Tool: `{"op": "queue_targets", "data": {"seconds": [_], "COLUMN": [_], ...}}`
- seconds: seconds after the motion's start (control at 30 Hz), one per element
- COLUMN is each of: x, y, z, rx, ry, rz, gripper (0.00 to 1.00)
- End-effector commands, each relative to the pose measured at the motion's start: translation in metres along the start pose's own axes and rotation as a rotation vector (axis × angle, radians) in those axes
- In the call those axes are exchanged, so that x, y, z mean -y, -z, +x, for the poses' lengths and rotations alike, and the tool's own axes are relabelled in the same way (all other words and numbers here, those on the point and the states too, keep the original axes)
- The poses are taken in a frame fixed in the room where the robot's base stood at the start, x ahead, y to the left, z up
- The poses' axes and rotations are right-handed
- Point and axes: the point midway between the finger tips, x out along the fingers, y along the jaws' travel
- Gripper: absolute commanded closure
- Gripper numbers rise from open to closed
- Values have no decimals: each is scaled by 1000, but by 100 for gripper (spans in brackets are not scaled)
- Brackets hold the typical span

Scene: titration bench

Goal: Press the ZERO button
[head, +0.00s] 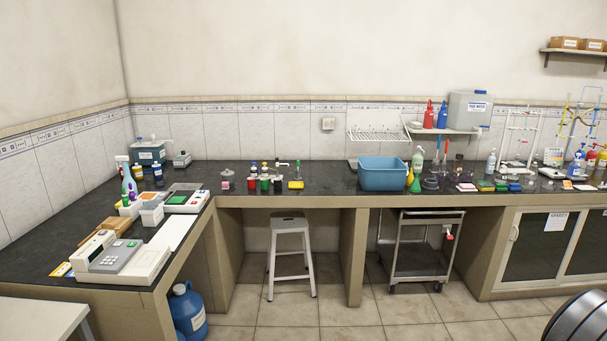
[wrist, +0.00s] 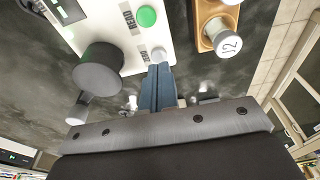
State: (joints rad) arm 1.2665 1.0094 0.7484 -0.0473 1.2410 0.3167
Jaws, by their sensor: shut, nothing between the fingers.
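In the wrist view a white instrument panel (wrist: 112,22) carries a green button (wrist: 147,16) marked READ. Below it is a smaller pale grey button (wrist: 158,54) beside a small label too small to read; it may be the ZERO button. My gripper (wrist: 160,68) is shut and empty, its blue-grey fingers together. The fingertips are at the lower edge of the pale button in the picture and partly overlap it; I cannot tell whether they touch. My gripper is not visible in the head view, and I cannot pick out this instrument there for certain.
A dark grey round knob (wrist: 97,70) stands left of my fingers. A tan holder (wrist: 207,38) with a white-capped vial (wrist: 228,45) marked J2 is close on the right. In the head view the dark bench (head: 325,178) holds a blue tub (head: 383,180) and many bottles.

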Motion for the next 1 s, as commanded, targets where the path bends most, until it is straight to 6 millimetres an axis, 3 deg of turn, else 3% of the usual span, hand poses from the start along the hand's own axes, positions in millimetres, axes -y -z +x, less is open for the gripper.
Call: {"op": "queue_targets", "data": {"seconds": [1.0], "x": [0], "y": [-2], "z": [12], "rx": [0], "ry": [0], "rz": [0], "gripper": [100]}}
